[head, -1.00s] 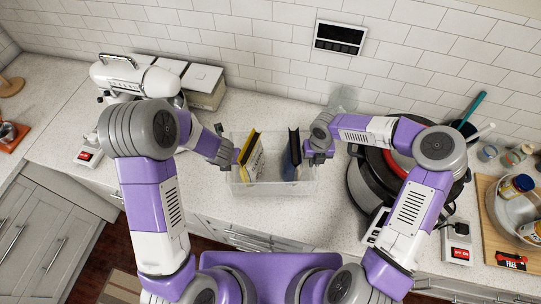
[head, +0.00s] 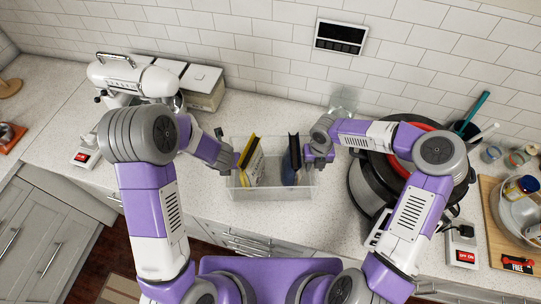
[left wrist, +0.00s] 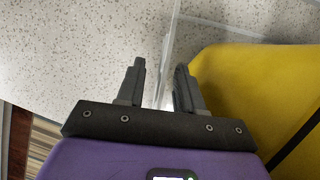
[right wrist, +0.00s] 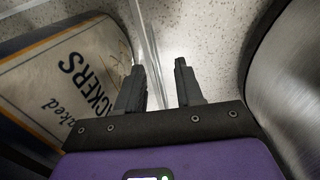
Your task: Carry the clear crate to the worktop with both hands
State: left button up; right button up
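The clear crate (head: 272,192) is at the worktop (head: 290,222) near its front edge. Whether its base touches the surface is hard to tell. It holds a yellow box (head: 252,167) on the left and a dark-edged box (head: 292,160) on the right, lettered "CRACKERS" in the right wrist view (right wrist: 62,85). My left gripper (left wrist: 158,82) is at the crate's left end, with its fingers apart on either side of the clear wall. My right gripper (right wrist: 160,85) is at the right end, also with fingers apart around the wall.
A large dark pot (head: 362,195) stands close to the right of my right gripper. A white appliance (head: 125,75) and pale canisters (head: 203,85) stand at the back left. A clear glass (head: 344,100) is behind my right gripper.

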pick_arm(q)
jog(key=v, duration=1.1)
jog(key=shift+s+r, duration=0.2)
jog(key=shift+r, duration=0.1)
pick_arm(e)
notch_tip(320, 180, up, 12)
jog(key=shift+r, duration=0.1)
dwell(0.5)
